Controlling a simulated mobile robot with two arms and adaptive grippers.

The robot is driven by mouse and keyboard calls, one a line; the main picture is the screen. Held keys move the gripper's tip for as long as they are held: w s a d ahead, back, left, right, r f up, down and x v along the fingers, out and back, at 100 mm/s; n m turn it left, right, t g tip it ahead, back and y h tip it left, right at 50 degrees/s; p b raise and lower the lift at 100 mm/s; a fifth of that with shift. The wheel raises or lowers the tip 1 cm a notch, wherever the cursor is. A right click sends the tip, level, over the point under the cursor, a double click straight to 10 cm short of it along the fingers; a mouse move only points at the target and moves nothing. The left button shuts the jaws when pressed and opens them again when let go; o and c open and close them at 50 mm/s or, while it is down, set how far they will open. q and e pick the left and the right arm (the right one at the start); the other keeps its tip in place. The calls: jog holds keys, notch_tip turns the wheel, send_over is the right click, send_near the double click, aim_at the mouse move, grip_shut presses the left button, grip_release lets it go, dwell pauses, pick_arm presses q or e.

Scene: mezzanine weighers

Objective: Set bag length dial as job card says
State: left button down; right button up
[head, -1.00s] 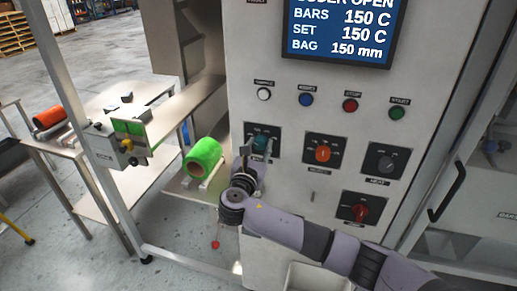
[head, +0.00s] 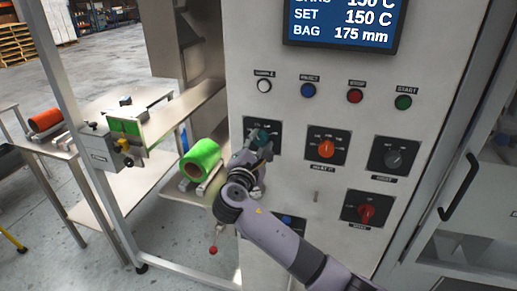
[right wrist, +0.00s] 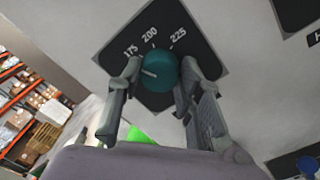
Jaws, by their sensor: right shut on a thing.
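The teal dial (head: 262,134) is at the upper left of the panel's dials. My right gripper (head: 257,152) is at it, partly covering it. In the right wrist view the fingers stand on either side of the teal dial (right wrist: 163,74), shut on it. Its plate (right wrist: 185,35) shows 175, 200 and 225, and the dial's pale mark points toward 175. The screen (head: 345,28) reads BAG 175 mm and SET 150 C. I cannot make out a job card. My left gripper is not in view.
An orange-red dial (head: 327,148), a black dial (head: 394,158) and a red switch (head: 366,211) sit close to the right. Several push buttons run above. A green roll (head: 203,158) lies left of the panel. A door handle (head: 461,188) sticks out at right.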

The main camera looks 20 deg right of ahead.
jog(key=shift+m, duration=0.3)
jog(key=o, duration=1.2)
jog(key=shift+c, duration=0.2)
jog(key=v, duration=1.2)
